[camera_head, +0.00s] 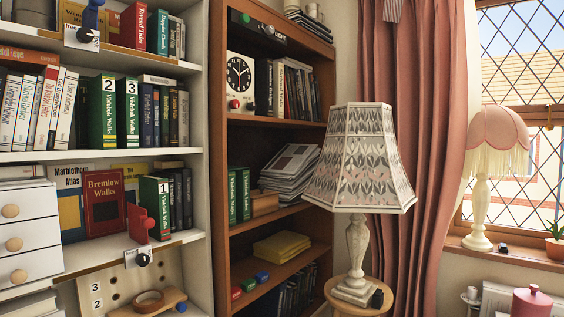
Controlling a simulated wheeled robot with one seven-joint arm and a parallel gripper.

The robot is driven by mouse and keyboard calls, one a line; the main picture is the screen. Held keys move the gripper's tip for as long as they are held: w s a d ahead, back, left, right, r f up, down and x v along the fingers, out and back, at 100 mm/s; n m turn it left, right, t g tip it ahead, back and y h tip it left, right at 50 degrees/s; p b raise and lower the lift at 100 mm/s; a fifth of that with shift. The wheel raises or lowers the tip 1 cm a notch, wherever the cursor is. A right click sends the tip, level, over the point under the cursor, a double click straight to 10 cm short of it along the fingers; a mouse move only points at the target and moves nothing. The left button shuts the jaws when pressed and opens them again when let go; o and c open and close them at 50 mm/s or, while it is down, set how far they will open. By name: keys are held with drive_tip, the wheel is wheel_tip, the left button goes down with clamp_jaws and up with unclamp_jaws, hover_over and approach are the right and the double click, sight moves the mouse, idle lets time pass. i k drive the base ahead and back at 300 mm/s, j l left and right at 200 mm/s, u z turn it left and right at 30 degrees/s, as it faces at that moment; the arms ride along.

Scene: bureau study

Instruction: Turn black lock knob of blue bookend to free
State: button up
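The blue bookend (92,12) stands at the front edge of the upper white shelf, at the top left, and the picture's top edge cuts it off. Its black lock knob (85,35) sits below it on a white label plate (70,40) fixed to the shelf edge. The marks on the plate are too small to read, so I cannot tell the knob's setting. My gripper is not in view.
A red bookend (140,224) stands on a lower shelf, with a similar black knob (143,259) below it. Books fill the white shelves. A brown bookcase (218,150) stands to the right. A lamp (360,160) stands on a small round table (345,306).

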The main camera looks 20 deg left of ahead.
sight(83, 34)
drive_tip(key=u, duration=1.9)
